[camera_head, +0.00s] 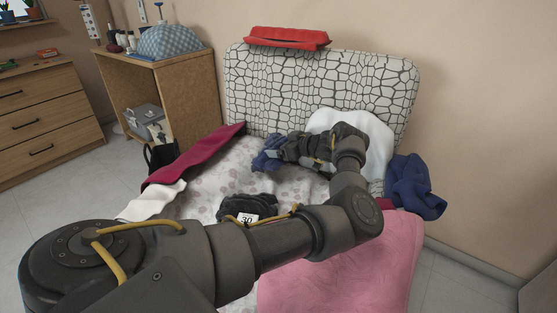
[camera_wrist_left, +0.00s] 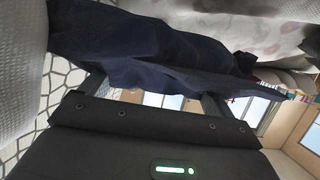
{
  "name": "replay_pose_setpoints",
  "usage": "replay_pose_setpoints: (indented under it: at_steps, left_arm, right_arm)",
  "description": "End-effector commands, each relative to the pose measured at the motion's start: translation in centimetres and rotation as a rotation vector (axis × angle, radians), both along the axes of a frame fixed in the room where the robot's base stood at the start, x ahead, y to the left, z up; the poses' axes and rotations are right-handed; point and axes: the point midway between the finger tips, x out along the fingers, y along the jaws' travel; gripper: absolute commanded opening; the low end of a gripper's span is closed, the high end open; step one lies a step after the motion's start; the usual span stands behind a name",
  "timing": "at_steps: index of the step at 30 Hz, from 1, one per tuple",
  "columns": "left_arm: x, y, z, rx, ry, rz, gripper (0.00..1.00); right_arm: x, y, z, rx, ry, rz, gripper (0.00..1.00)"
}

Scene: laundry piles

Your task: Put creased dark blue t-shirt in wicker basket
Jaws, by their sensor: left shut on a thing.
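The creased dark blue t-shirt (camera_head: 266,160) hangs bunched at the fingertips of my left gripper (camera_head: 284,148), over the middle of the bed. In the left wrist view the dark cloth (camera_wrist_left: 150,52) fills the space between the two fingers (camera_wrist_left: 150,95), and the gripper is shut on it. Part of the shirt is hidden behind the gripper in the head view. My left arm reaches across the bed from the lower left and bends back at the right. I see no wicker basket in these frames. My right gripper is not in view.
Another blue garment (camera_head: 416,186) hangs over the bed's right side. A black garment marked 30 (camera_head: 240,207) lies under my arm. A crimson cloth (camera_head: 190,160), white pillow (camera_head: 376,130) and pink blanket (camera_head: 345,270) are on the bed. A wooden shelf (camera_head: 186,85) stands back left.

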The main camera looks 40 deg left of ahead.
Motion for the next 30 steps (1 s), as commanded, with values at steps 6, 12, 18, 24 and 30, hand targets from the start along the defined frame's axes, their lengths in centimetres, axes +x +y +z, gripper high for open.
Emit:
replay_pose_setpoints:
  at_steps: [6,12,18,24,30]
  left_arm:
    - [-0.1,0.0,-2.9,0.000,0.003,0.000,0.62]
    - [0.0,0.0,-4.5,0.001,0.000,0.000,0.62]
    - [0.0,0.0,-4.5,0.001,0.000,0.000,0.62]
    - [0.0,0.0,-5.0,0.001,0.000,0.000,0.62]
    - [0.0,0.0,-5.0,0.000,0.001,0.000,1.00]
  right_arm:
    - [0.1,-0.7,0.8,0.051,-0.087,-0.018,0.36]
    - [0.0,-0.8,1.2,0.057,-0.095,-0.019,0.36]
    - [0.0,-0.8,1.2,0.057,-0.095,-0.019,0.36]
    - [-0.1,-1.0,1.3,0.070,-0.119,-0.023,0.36]
    - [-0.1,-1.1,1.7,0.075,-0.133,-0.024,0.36]
